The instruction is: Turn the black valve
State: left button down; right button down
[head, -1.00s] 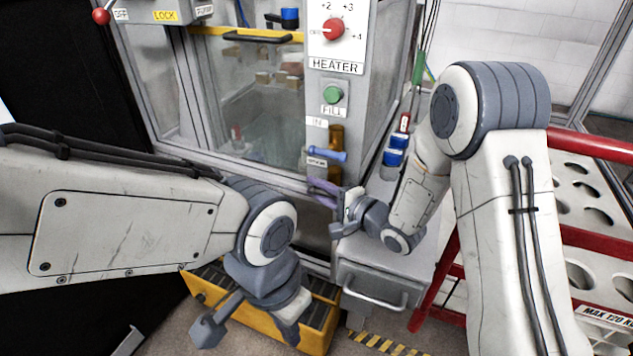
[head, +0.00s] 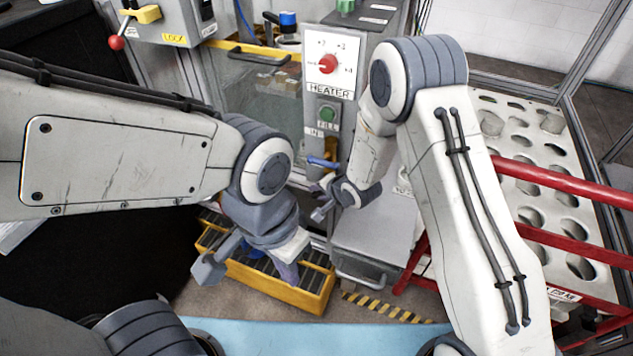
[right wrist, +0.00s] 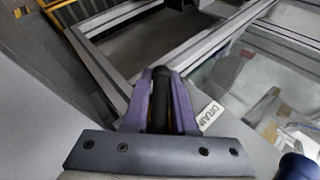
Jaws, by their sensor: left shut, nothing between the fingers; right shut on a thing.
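The black valve (right wrist: 160,72) shows in the right wrist view as a dark handle between the two purple fingers of my right gripper (right wrist: 160,95). The fingers are shut on it from both sides. A DRAIN label (right wrist: 211,115) is just right of it. In the head view my right gripper (head: 318,193) is low at the panel, below the blue handle (head: 322,163); the black valve cannot be made out there. My left gripper (head: 287,270) is shut and empty, hanging over the yellow-edged step, away from the valve.
The grey panel has a red HEATER knob (head: 328,63) and a green FILL button (head: 327,113). A grey cabinet (head: 370,240) stands right of the valve, with red rails (head: 560,185) further right. The yellow step (head: 300,297) is below my left gripper. A glass tank is behind.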

jog(key=shift+d+h+p, duration=0.1)
jog(key=shift+h+p, duration=0.2)
jog(key=shift+f, duration=0.1)
jog(key=c, duration=0.8)
grip_release()
jog(key=p+v, duration=0.1)
jog(key=v, duration=0.9)
jog(key=shift+r+p, duration=0.3)
jog(key=shift+r, duration=0.05)
